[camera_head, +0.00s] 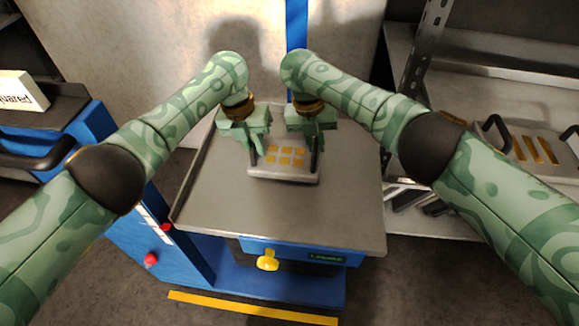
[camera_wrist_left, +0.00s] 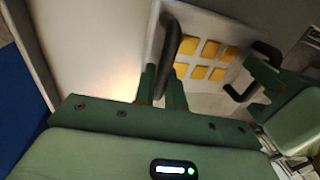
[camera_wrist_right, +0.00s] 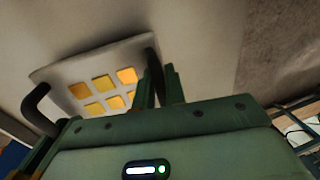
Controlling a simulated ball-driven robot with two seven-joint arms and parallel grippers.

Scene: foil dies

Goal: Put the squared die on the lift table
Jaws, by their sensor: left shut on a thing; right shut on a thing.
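The squared die (camera_head: 285,176) is a grey plate with several yellow squares and a black handle at each side. It is over the top of the lift table (camera_head: 225,205), toward the back; I cannot tell whether it touches the surface. My left gripper (camera_head: 258,150) is shut on its left handle (camera_wrist_left: 169,48). My right gripper (camera_head: 314,149) is shut on its right handle (camera_wrist_right: 152,72). The die also shows in the left wrist view (camera_wrist_left: 228,58) and right wrist view (camera_wrist_right: 85,67). It looks about level.
Another die (camera_head: 520,148) with yellow bars lies on the rack shelf at right. A blue cart (camera_head: 95,120) with a black handle and a white box (camera_head: 20,92) stands at left. A yellow knob (camera_head: 267,260) is on the lift table's front. The tabletop's front is clear.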

